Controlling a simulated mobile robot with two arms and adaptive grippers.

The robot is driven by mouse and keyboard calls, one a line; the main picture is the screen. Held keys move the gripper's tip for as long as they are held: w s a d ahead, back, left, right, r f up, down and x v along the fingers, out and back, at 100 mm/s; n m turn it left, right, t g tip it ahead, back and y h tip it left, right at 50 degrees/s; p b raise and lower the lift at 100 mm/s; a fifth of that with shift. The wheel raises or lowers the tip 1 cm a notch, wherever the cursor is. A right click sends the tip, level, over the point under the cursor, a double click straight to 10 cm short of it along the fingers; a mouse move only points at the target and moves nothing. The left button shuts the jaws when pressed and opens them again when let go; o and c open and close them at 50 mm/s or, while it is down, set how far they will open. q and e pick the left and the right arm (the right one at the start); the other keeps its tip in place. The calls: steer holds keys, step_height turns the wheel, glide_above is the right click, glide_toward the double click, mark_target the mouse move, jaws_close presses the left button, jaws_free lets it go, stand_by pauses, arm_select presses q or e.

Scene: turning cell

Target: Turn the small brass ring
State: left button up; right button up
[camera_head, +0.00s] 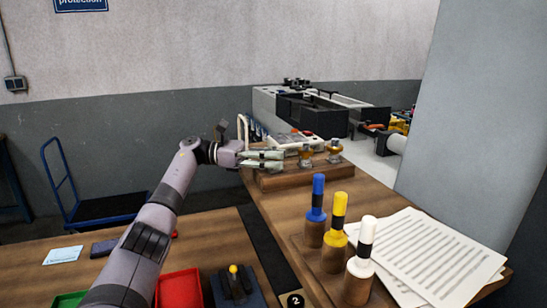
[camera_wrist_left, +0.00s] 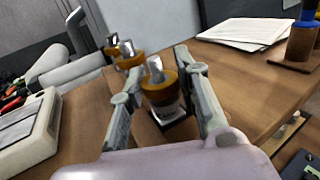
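Several posts with brass-coloured rings and grey metal tops stand in a row on a wooden block (camera_head: 290,177). In the left wrist view the nearest brass ring (camera_wrist_left: 161,92) sits between the fingers of my left gripper (camera_wrist_left: 160,66), with a grey tab rising above it. Two more ringed posts stand behind it, a middle one (camera_wrist_left: 129,61) and a far one (camera_wrist_left: 112,50). My left gripper (camera_head: 272,160) is open around the nearest post and hides it in the head view. Two ringed posts show right of it (camera_head: 306,156) (camera_head: 334,153). I cannot tell which ring is the small one. My right gripper is out of view.
Blue (camera_head: 317,198), yellow (camera_head: 337,222) and white (camera_head: 363,247) handled tools stand upright at the right, beside printed sheets (camera_head: 435,255). A red bin (camera_head: 181,290) is at the front. A grey machine (camera_head: 300,108) stands behind the block.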

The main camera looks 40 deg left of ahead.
arm_select(q)
steer(key=o, duration=0.4)
steer(key=shift+o, duration=0.2)
steer(key=v, duration=0.6)
steer(key=shift+a, duration=0.1)
steer(key=shift+s+a, duration=0.4)
steer(key=shift+a, duration=0.1)
